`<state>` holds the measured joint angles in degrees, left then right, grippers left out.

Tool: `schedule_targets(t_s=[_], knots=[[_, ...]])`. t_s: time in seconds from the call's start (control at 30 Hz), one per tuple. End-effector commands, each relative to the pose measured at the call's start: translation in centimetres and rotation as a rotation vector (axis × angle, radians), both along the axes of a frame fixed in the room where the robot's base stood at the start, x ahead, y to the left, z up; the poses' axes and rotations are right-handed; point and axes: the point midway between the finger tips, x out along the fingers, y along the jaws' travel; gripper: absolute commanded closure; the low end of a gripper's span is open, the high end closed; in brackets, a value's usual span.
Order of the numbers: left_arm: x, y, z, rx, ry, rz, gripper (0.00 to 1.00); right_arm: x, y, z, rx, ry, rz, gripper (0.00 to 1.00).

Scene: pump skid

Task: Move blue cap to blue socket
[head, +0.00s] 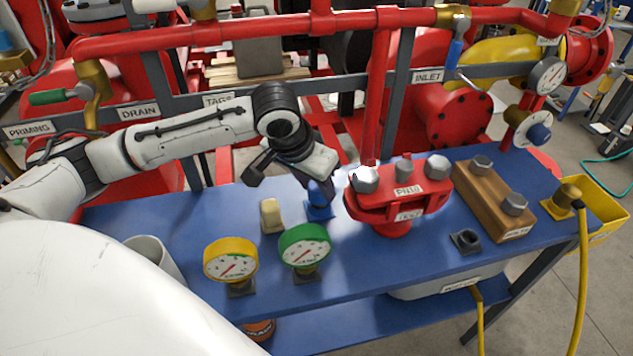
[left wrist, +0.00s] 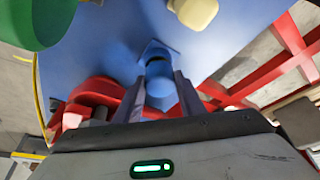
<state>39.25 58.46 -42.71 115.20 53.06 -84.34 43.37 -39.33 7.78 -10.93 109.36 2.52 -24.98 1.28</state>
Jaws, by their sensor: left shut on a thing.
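My left gripper (head: 319,187) points down over the blue table and is shut on the blue cap (head: 320,194). In the left wrist view the blue cap (left wrist: 160,82) sits between the two dark fingers (left wrist: 160,98). The blue socket (head: 318,211) stands on the table directly below the cap, left of the red flange. The socket also shows in the left wrist view (left wrist: 156,52), right beyond the cap. I cannot tell whether the cap touches the socket. The fingers partly hide the cap. My right gripper is not in view.
The red flange (head: 400,192) with large bolts stands close on the right. A green gauge (head: 304,246), a yellow gauge (head: 230,260) and a cream block (head: 271,216) stand nearby. A wooden bolt block (head: 486,200) is farther right. Red pipes run behind the table.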

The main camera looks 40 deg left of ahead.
Motion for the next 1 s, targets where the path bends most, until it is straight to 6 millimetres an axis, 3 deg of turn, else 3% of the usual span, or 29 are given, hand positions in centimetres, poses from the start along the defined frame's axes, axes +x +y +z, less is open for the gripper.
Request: schedule_targets(t_s=[0.87,0.9,1.0], knots=[[0.0,0.0,-1.4,0.000,0.001,0.000,0.91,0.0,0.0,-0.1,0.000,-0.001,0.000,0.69],[0.0,0.0,-1.4,0.000,0.001,0.000,0.61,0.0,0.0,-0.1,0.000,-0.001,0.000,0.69],[0.0,0.0,-1.4,0.000,0.000,0.000,0.44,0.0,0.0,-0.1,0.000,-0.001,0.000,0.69]])
